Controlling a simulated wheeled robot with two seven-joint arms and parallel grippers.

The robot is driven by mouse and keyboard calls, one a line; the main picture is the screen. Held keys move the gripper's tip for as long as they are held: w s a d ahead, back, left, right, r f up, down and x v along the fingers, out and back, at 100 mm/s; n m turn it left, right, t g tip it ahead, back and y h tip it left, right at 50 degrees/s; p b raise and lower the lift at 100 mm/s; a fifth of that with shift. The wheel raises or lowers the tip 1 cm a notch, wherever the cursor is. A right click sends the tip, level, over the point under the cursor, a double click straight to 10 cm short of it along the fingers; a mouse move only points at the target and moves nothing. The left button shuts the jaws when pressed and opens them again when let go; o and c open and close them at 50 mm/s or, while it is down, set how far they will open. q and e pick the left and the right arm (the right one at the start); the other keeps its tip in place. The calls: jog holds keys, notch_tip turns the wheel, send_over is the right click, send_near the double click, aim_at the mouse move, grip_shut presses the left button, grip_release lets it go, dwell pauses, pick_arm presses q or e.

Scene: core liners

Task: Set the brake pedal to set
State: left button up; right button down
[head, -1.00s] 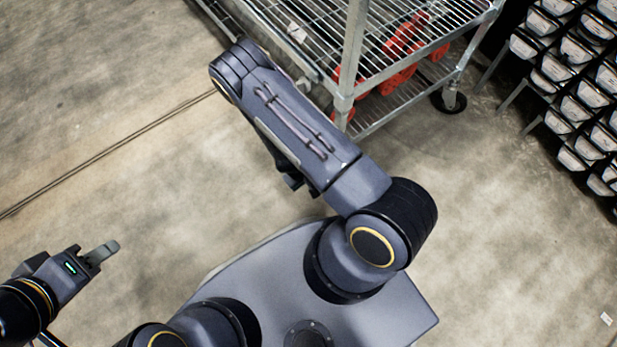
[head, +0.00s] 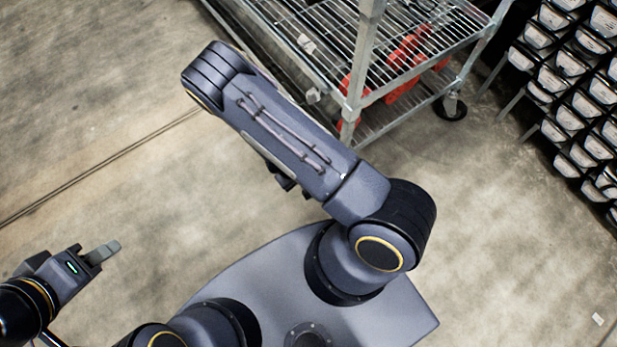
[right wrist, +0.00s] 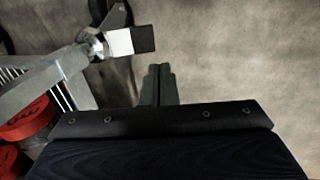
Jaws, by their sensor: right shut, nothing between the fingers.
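In the right wrist view, a flat tab with a white part and a black end (right wrist: 130,41) juts out beside a wheel at the foot of the wire cart (right wrist: 62,72); it looks like the brake pedal, though I cannot read its position. My right gripper (right wrist: 159,72) is shut and empty, below and right of this tab in the picture and apart from it. In the head view my right arm hides that gripper and the near cart corner's wheel. My left gripper (head: 106,252) is at the lower left over bare floor, away from the cart; its finger gap does not show.
The wire cart (head: 352,103) holds red parts (head: 405,62) on its lower shelf. Another caster (head: 450,107) stands at its right corner. A rack of black bins (head: 570,100) is at the right.

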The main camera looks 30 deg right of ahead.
jog(key=v, duration=0.3)
jog(key=shift+a+p, duration=0.35)
jog(key=w+a+r+m+t+y, duration=0.1)
jog(key=a+r+y, duration=0.25)
jog(key=r, duration=0.85)
jog(key=w+a+r+m+t+y, duration=0.15)
jog(key=r+y, duration=0.25)
jog(key=r, duration=0.8)
jog(key=s+d+r+t, duration=0.1)
jog(key=s+d+r, duration=0.2)
jog(key=s+r, duration=0.45)
jog(key=s+d+r+t, duration=0.2)
jog(key=s+d+r, duration=0.1)
jog(key=s+r, duration=0.5)
notch_tip(320, 180, up, 30)
jog(key=w+p, duration=0.1)
jog(key=p, duration=2.8)
jog(key=shift+r+p, duration=0.2)
jog(key=shift+p, duration=0.15)
